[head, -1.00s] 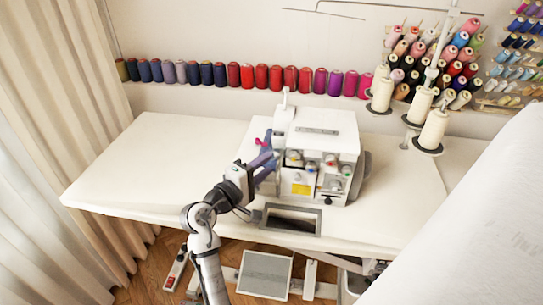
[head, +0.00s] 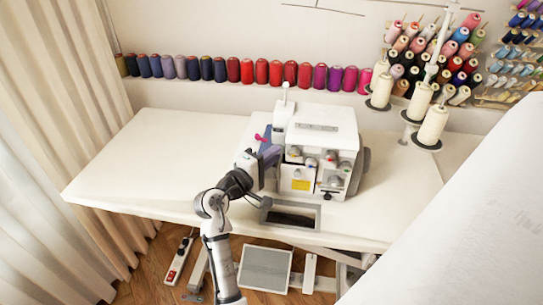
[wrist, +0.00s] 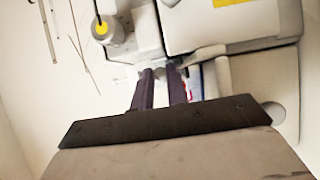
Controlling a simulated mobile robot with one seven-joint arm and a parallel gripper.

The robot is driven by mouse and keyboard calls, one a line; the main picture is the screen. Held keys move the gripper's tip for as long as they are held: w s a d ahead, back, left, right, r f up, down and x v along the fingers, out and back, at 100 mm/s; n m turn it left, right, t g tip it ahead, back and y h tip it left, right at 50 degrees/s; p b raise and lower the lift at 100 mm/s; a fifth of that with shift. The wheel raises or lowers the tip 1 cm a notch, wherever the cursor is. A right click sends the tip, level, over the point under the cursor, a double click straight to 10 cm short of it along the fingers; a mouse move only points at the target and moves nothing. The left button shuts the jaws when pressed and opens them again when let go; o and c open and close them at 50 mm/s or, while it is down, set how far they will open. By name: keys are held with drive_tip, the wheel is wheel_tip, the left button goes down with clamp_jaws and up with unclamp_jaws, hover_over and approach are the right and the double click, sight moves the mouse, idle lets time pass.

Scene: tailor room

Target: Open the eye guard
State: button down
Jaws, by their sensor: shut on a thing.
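A white overlock sewing machine (head: 322,140) stands on the white table. My gripper (head: 271,157) is at its left front side in the head view. In the wrist view my gripper's two dark purple fingers (wrist: 160,75) reach up to the machine's body (wrist: 235,25), close together. They are shut on a small part at the machine, apparently the eye guard. The fingertips and the machine hide most of that part, so its shape and how far it stands open cannot be made out.
The white table (head: 150,160) is clear to the left of the machine. Cream thread cones (head: 432,125) on a stand are to the right. A row of thread spools (head: 247,71) lines the wall. A white surface (head: 470,210) fills the lower right.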

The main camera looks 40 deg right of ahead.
drive_tip(key=shift+s+d+r+n+t+p, duration=0.1)
drive_tip(key=shift+s+n+t+p, duration=0.3)
drive_tip(key=shift+n+t+p, duration=0.35)
drive_tip(key=shift+t+y, duration=0.3)
drive_tip(key=shift+t, duration=0.15)
drive_tip(key=c, duration=1.4)
unclamp_jaws()
drive_tip(key=b+v, duration=0.3)
drive_tip(key=v, duration=1.1)
drive_tip(key=shift+b, duration=0.35)
